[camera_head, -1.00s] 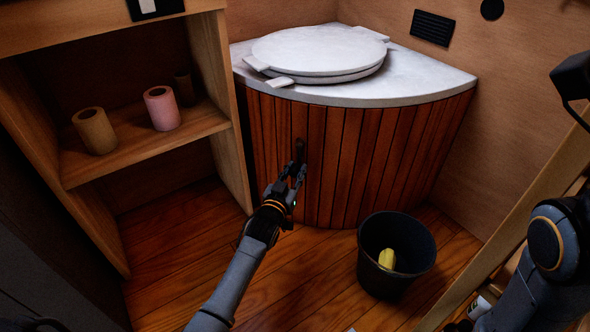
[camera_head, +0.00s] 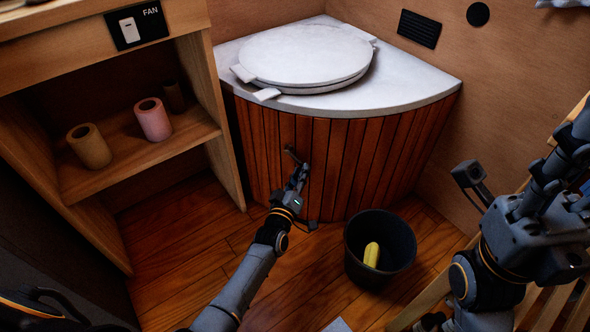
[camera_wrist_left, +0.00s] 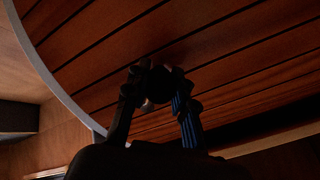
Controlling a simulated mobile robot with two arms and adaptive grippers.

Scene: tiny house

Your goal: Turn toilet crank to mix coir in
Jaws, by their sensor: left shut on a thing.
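The toilet (camera_head: 365,140) is a corner cabinet with reddish wood slats and a pale top, and its round lid (camera_head: 305,55) is down. A small dark crank (camera_head: 291,155) sticks out of the slatted front and slants from upper left to lower right. My left gripper (camera_head: 298,176) is shut on the crank's outer end. In the left wrist view, the left gripper's fingers (camera_wrist_left: 155,88) close around a dark round end in front of the slats. The right arm's gripper (camera_head: 562,165) is at the right, away from the toilet; its fingers are unclear.
A black bucket (camera_head: 400,245) with a yellow thing (camera_head: 371,254) inside stands on the floor right of my left arm. A wooden shelf (camera_head: 130,160) with several paper rolls is at left, under a FAN switch (camera_head: 136,25). Wood floor (camera_head: 165,240) is free between.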

